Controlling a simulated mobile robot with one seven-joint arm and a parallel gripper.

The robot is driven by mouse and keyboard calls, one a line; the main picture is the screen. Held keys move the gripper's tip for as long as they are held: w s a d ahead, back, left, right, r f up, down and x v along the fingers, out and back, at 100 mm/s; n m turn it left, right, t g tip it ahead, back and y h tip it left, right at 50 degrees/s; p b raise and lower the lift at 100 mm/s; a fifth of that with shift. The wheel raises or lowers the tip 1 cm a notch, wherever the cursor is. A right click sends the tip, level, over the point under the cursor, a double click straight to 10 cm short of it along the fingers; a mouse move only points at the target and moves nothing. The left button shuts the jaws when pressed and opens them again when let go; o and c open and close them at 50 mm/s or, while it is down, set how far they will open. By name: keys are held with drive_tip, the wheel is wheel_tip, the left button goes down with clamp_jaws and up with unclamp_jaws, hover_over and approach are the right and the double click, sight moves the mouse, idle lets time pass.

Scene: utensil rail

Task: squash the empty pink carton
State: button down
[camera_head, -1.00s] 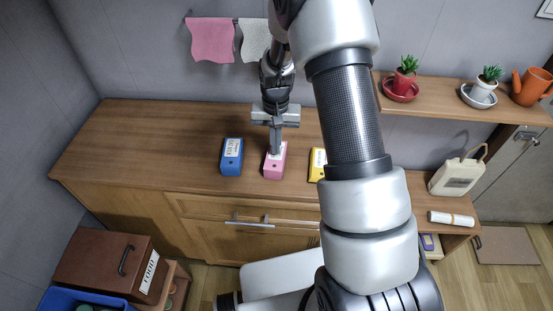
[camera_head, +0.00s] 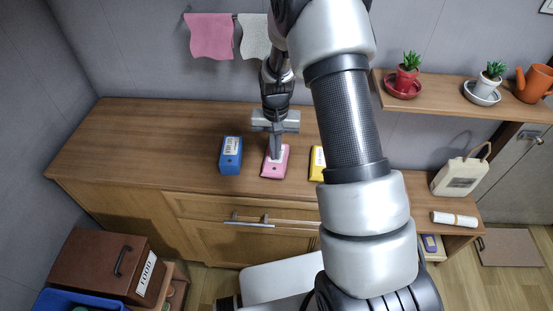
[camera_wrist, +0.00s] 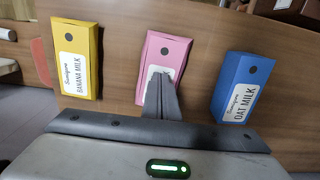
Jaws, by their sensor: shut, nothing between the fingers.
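The pink carton (camera_head: 275,164) is on the wooden counter between the blue and yellow cartons. It looks low, with slightly bulging sides. My gripper (camera_head: 275,154) points down with its fingers shut and empty, its tips at the carton's top. In the wrist view, the shut fingers (camera_wrist: 161,82) cover part of the label of the pink carton (camera_wrist: 164,50). The tips appear to press on the top, though the contact itself is hidden.
The blue oat milk carton (camera_head: 231,156) stands to the left and the yellow banana milk carton (camera_head: 317,163) to the right, partly behind my arm. Cloths, including a pink one (camera_head: 211,36), hang at the back. The counter's left side (camera_head: 130,140) is clear.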

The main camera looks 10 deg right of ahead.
idle(0.3)
drive_tip(key=shift+r+p, duration=1)
drive_tip(key=shift+r, duration=0.65)
drive_tip(key=shift+r, duration=0.15)
drive_tip(key=shift+r+p, duration=1.55)
drive_tip(key=shift+r, duration=0.85)
drive_tip(key=shift+r, duration=0.1)
wheel_tip(320, 180, up, 13)
drive_tip(key=t+p, duration=0.1)
hover_over(278, 165)
drive_tip(key=s+r+n+t, duration=0.2)
drive_tip(key=s+r, duration=0.5)
drive_tip(key=r, duration=0.3)
drive_tip(key=s+r+t+p, duration=0.1)
drive_tip(key=s+r, duration=0.3)
drive_tip(key=s, duration=0.3)
drive_tip(key=s+r+n+t+p, duration=0.1)
drive_tip(key=s+r, duration=0.3)
drive_tip(key=s, duration=0.4)
drive_tip(key=shift+n+t, duration=0.3)
